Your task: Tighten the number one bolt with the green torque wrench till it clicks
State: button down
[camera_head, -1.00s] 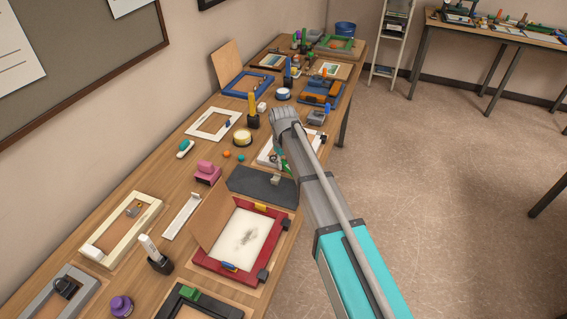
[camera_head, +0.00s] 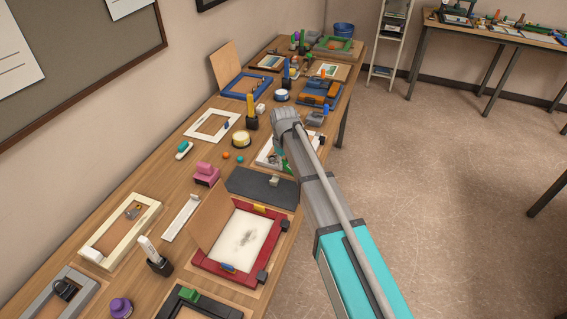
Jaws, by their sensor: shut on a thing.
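My gripper (camera_head: 279,147) is at the end of my grey and teal arm, over the right edge of the long wooden table. My wrist hides most of its fingers. A small green piece (camera_head: 286,165) shows just below it, at the arm's left edge; it looks like part of the green torque wrench, held in the shut jaws. Below lies a white-framed board (camera_head: 264,157), partly covered by my arm. The number one bolt cannot be made out, and I cannot tell whether the wrench touches a bolt.
A dark grey slab (camera_head: 250,184) and a red frame (camera_head: 203,262) with a raised brown flap lie nearer. A cream roll (camera_head: 241,139) and a black holder with a yellow handle (camera_head: 251,108) stand to the left. Open floor (camera_head: 440,220) lies right of the table.

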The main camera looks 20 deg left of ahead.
jog(key=shift+r+p, duration=0.5)
jog(key=shift+r, duration=0.1)
dwell(0.8)
notch_tip(320, 180, up, 12)
jog(key=p, duration=1.2)
jog(key=shift+f, duration=0.15)
dwell(0.4)
